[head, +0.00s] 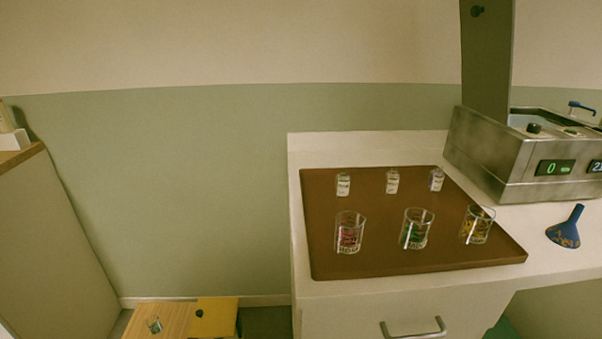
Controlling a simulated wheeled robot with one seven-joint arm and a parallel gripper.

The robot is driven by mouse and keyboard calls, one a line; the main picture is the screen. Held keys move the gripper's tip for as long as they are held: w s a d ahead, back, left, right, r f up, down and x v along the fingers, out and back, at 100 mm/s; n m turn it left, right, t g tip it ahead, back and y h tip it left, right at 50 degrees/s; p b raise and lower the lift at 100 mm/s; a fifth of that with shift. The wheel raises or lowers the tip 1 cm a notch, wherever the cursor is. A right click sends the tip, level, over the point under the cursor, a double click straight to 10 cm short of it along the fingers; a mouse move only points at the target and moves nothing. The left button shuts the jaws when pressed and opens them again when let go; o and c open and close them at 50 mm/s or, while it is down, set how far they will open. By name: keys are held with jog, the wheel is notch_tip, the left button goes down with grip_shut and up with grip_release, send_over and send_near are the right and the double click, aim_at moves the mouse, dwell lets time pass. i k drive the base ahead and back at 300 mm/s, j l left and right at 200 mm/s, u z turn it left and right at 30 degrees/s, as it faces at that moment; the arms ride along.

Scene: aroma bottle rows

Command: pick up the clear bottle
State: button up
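Three small bottles stand upright in a row at the back of a brown tray (325,262) on the white counter. The left bottle (343,184) and the middle bottle (392,181) look clear or whitish with pale labels. The right bottle (437,180) has a bluish tint. They are too small to tell for certain which one is the clear bottle. My gripper is not in view.
In front of the bottles stand three glass beakers with pink (350,234), green (416,231) and yellow (477,226) marks or contents. A metal appliance (490,165) with a display and a blue funnel (567,228) are to the right. A low wooden stool (172,325) stands lower left.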

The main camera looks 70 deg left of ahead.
aim_at(344, 179)
jog(key=i+u, duration=0.1)
jog(key=u, duration=0.3)
jog(key=i+l+u, duration=0.1)
jog(key=u, duration=0.3)
jog(key=i+l+u, duration=0.1)
jog(key=u, duration=0.35)
jog(key=i+l+u, duration=0.1)
jog(key=u, duration=0.3)
jog(key=l+u, duration=0.25)
jog(key=u, duration=0.15)
jog(key=i+l+u, duration=0.1)
jog(key=l+u, duration=0.2)
jog(key=l, duration=0.6)
jog(key=l+u, duration=0.35)
jog(key=l, duration=0.55)
jog(key=k+l+u, duration=0.15)
jog(key=l+u, duration=0.15)
jog(key=l, duration=1.05)
jog(key=k+l, duration=0.1)
jog(key=l, duration=0.3)
